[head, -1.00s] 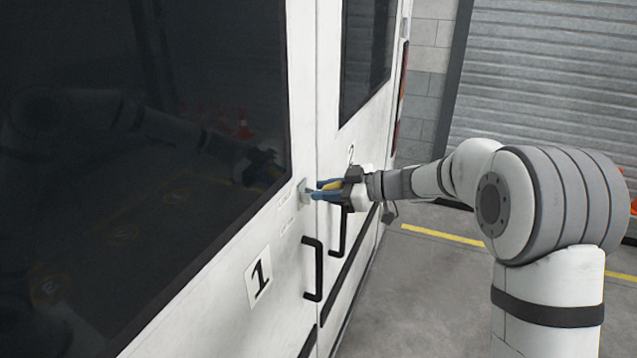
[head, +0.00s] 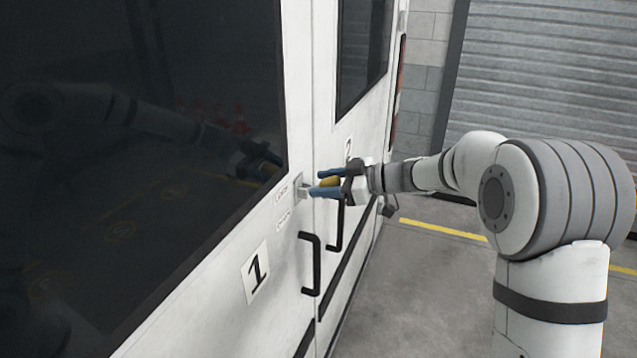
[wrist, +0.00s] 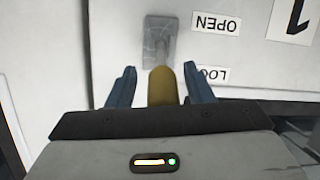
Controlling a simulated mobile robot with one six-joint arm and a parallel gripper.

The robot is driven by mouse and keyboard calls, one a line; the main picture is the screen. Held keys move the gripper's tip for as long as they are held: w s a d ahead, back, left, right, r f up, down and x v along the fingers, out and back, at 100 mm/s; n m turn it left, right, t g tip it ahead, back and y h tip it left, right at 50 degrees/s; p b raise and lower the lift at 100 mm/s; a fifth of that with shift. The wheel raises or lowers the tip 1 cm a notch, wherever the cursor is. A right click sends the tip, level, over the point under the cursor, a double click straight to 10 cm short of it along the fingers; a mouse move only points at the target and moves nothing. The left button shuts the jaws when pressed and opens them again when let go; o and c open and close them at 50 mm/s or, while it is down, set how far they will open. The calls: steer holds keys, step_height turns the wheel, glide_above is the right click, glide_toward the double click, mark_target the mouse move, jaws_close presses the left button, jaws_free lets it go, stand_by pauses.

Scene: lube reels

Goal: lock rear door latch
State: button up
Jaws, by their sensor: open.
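The latch (head: 302,191) is a small grey metal plate with a raised lever on door 1, near the door's right edge. In the wrist view the latch (wrist: 160,42) is ahead of my gripper, close to upright in the picture, beside the OPEN label (wrist: 216,23) and the LOCK label (wrist: 213,75), which is partly hidden. My gripper (wrist: 160,88) is open, its two blue fingers apart with a yellow-brown cylinder between them. In the head view my gripper (head: 318,183) is right at the latch. I cannot tell if a finger touches it.
Door 1 carries a black handle (head: 312,264) below the latch and a number plate (head: 256,273). Door 2 (head: 345,140), with its own window and handle, stands beyond the seam. The floor (head: 420,270) right of the doors is clear.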

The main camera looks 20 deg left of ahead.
steer(key=b+v, duration=0.1)
steer(key=v, duration=0.6)
steer(key=shift+d+r, duration=0.1)
steer(key=shift+r, duration=0.05)
steer(key=w+d+r+m+t+h, duration=0.45)
steer(key=d+r+m+t, duration=0.25)
steer(key=d+t, duration=0.3)
steer(key=s+d+m+t+h, duration=0.4)
steer(key=d+m+h, duration=0.25)
steer(key=d, duration=0.45)
steer(key=s+d+f+m+g+h, duration=0.5)
steer(key=s+d+f, duration=0.3)
steer(key=s, duration=0.4)
steer(key=s+f+g, duration=0.2)
steer(key=s+f, duration=0.2)
steer(key=s, duration=0.4)
steer(key=s+f+m+g+y, duration=0.1)
steer(key=s+f+g, duration=0.2)
steer(key=s, duration=0.6)
steer(key=shift+a+f+g+b, duration=0.3)
steer(key=shift+a+f+b, duration=0.1)
steer(key=shift+a+f, duration=0.05)
